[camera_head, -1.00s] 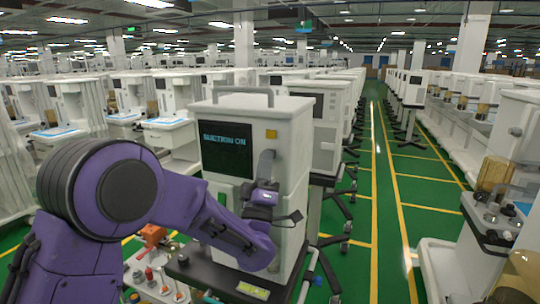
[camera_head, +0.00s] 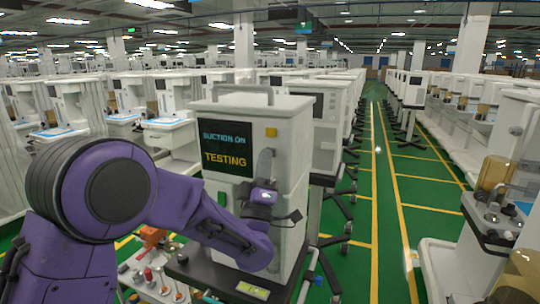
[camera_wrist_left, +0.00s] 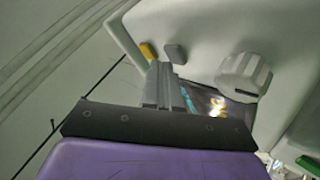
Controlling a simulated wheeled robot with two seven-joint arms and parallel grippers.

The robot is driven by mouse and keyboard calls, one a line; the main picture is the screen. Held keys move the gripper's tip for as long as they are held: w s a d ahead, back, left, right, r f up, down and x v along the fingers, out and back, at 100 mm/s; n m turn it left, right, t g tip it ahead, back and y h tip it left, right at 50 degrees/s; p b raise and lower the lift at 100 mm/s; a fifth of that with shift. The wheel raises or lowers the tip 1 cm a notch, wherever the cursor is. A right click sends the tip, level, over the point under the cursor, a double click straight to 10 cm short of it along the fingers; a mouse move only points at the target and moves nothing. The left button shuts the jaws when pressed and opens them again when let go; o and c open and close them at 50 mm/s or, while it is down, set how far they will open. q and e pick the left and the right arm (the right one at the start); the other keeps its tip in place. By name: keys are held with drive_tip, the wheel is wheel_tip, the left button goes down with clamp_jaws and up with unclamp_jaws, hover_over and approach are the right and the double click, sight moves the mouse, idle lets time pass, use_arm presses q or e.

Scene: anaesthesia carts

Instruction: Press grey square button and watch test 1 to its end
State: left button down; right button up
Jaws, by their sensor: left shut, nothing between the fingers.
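The white machine (camera_head: 285,165) stands in front of me. Its dark screen (camera_head: 227,148) reads "SUCTION ON" in cyan and "TESTING" in yellow below. The grey square button (camera_wrist_left: 176,53) shows in the wrist view on the white panel, beside a yellow button (camera_wrist_left: 148,50). In the head view the yellow button (camera_head: 271,132) is just above my left fingers, and I cannot make out the grey one there. My left gripper (camera_head: 265,156) is shut and empty at the panel; its fingertips (camera_wrist_left: 160,66) are close to the grey button. I cannot tell whether they touch it.
A white ribbed knob (camera_wrist_left: 243,76) sits right of my fingers in the wrist view. A tray (camera_head: 160,285) with small red and orange items is low in front. Rows of similar machines stand behind. A green aisle (camera_head: 400,190) with yellow lines is free at right.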

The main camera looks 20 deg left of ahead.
use_arm(q)
drive_tip(key=shift+s, duration=0.4)
drive_tip(key=s+b, duration=0.2)
drive_tip(key=s, duration=0.3)
drive_tip(key=shift+d, duration=0.15)
idle(0.7)
